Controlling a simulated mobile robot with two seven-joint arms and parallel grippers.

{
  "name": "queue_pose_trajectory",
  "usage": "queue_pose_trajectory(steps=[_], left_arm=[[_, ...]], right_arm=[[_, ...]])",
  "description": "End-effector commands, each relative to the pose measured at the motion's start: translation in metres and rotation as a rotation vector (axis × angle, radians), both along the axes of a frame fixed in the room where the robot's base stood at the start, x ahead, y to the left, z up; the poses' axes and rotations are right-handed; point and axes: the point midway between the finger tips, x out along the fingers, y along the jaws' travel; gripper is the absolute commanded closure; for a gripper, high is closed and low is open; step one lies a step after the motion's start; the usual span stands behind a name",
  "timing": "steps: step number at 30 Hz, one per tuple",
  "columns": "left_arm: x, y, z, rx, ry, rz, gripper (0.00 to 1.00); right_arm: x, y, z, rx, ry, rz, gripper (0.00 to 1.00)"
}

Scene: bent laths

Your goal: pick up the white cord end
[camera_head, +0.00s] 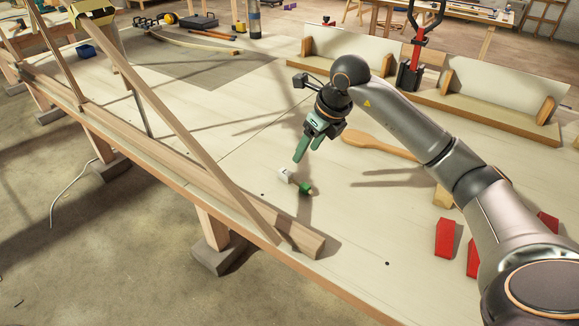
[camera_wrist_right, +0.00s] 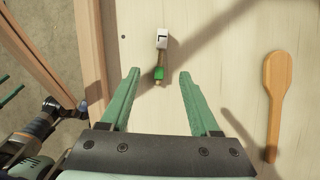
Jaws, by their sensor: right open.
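The white cord end (camera_head: 285,175) is a small white block lying on the pale workbench. A green block (camera_head: 305,188) lies close to it, and in the right wrist view a short tan piece runs between the white block (camera_wrist_right: 162,38) and the green block (camera_wrist_right: 158,73). My right gripper (camera_head: 307,152) has green fingers and is open and empty, above and beyond the white end. In its wrist view the green block shows between the fingertips and the white end ahead of them. Part of what looks like my left gripper (camera_wrist_right: 14,88) shows at the left edge; its jaw state is unclear.
A long beam (camera_head: 180,165) lies along the bench's front edge, with a slanting lath (camera_head: 175,130) over it. A wooden paddle (camera_head: 375,145) lies right of the gripper. Red wedges (camera_head: 445,238) lie near my right arm. Bench around the cord end is clear.

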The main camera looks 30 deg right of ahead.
Motion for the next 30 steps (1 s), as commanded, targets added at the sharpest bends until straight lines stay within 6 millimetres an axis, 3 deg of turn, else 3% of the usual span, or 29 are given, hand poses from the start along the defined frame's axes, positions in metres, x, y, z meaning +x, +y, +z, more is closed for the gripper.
queue_pose_trajectory(steps=[5, 12, 20, 30], left_arm=[[-0.005, 0.000, -0.002, 0.000, 0.011, 0.000, 0.21], [-0.009, 0.000, 0.000, 0.001, 0.020, 0.000, 0.21], [-0.009, 0.000, 0.002, 0.001, 0.020, 0.000, 0.21], [-0.008, 0.000, 0.010, 0.002, 0.018, 0.000, 0.21]], right_arm=[[0.003, 0.002, -0.011, 0.004, 0.003, 0.002, 0.38], [0.019, 0.007, -0.050, 0.004, 0.004, 0.001, 0.38], [0.029, 0.009, -0.071, 0.004, 0.001, 0.002, 0.38], [0.047, 0.013, -0.111, 0.004, 0.001, 0.003, 0.38]])
